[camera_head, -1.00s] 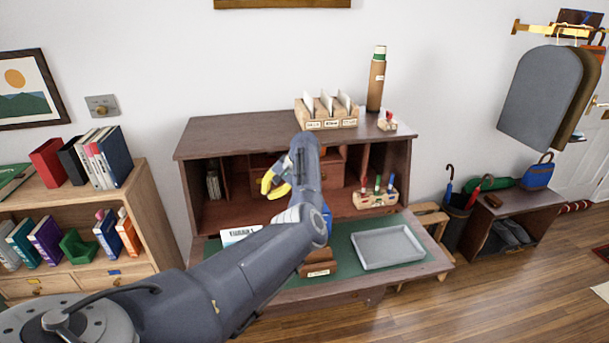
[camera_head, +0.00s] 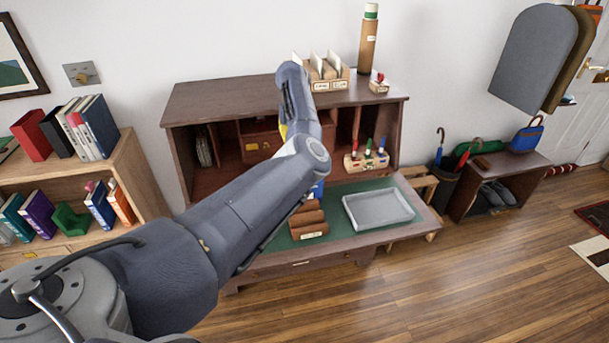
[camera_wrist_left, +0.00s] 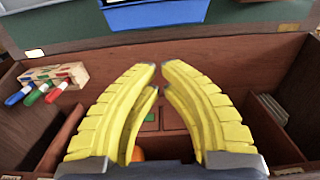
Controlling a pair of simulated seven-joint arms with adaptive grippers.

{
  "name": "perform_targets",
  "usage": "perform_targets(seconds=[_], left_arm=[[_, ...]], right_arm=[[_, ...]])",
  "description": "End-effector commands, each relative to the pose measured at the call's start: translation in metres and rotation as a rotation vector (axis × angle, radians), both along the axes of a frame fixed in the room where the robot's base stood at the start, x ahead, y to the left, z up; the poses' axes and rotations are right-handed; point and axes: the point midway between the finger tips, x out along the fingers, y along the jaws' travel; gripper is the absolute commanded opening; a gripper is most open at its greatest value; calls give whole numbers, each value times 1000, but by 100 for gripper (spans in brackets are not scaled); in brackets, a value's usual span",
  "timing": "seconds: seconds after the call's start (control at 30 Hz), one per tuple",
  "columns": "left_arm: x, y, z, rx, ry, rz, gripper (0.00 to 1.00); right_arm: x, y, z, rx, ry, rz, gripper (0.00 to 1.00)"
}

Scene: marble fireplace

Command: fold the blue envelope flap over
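A blue flat thing (camera_wrist_left: 155,14), apparently the envelope, is cut off at the top of the left wrist view, on the green desk mat. In the head view only a blue sliver (camera_head: 318,189) shows beside my left arm; the flap cannot be made out. My left gripper (camera_wrist_left: 160,67) has yellow curved fingers, their tips close but apart, with nothing between them. My right gripper is in neither view.
A grey tray (camera_head: 378,228) lies right on the green mat (camera_head: 345,188). A brown stepped holder (camera_head: 308,222) stands beside my arm. A letter sorter (camera_head: 328,84) and tube (camera_head: 369,40) stand on top.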

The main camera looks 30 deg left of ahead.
Motion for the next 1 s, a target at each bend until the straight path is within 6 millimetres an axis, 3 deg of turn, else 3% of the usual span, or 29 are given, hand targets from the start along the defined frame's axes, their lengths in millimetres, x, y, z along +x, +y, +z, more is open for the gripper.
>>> perform_targets(seconds=[1.0], left_arm=[[-1, -1, -59, 0, 1, -1, 0]], right_arm=[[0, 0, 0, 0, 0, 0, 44]])
